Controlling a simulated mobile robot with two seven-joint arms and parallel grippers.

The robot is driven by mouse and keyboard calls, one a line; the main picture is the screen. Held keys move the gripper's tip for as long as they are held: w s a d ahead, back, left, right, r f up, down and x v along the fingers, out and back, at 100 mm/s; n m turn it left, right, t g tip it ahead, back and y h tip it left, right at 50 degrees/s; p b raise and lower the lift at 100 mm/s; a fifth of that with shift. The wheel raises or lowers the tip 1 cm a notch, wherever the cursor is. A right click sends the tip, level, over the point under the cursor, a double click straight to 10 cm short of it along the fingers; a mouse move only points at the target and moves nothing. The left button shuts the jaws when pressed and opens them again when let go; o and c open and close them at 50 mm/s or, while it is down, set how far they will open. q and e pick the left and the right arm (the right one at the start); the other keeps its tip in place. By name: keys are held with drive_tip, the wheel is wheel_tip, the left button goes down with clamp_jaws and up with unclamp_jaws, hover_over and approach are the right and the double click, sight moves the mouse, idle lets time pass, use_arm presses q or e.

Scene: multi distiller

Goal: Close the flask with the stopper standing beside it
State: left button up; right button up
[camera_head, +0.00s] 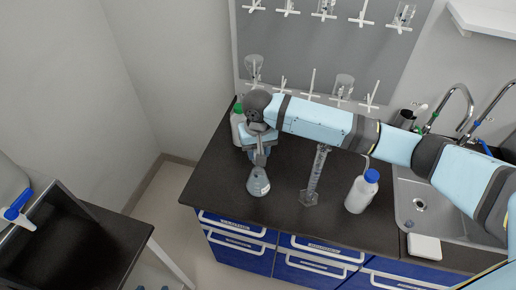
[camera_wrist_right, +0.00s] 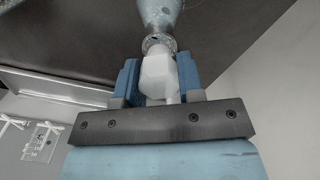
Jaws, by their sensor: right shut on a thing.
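The flask (camera_head: 258,184) is a conical glass vessel with a pale blue-grey lower part. In the right wrist view the stopper's end meets the flask's mouth. I cannot tell how far it sits inside the neck. In the head view the gripper hides the stopper. My left gripper is not in view.
A green-capped bottle (camera_head: 238,126) stands just behind my right gripper. A glass cylinder (camera_head: 315,176) and a blue-capped white bottle (camera_head: 358,196) stand to the right. A sink (camera_head: 420,203) is farther right. A drying rack (camera_head: 325,45) is on the wall.

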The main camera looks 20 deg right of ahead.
drive_tip(key=shift+p, duration=0.75)
idle(0.9)
drive_tip(key=shift+f, duration=0.85)
idle(0.6)
drive_tip(key=o, duration=1)
drive_tip(key=shift+r, duration=0.4)
wheel_tip(320, 180, up, 12)
drive_tip(key=shift+f+b, duration=0.1)
drive_tip(key=shift+b, duration=0.7)
drive_tip(key=shift+r, duration=0.6)
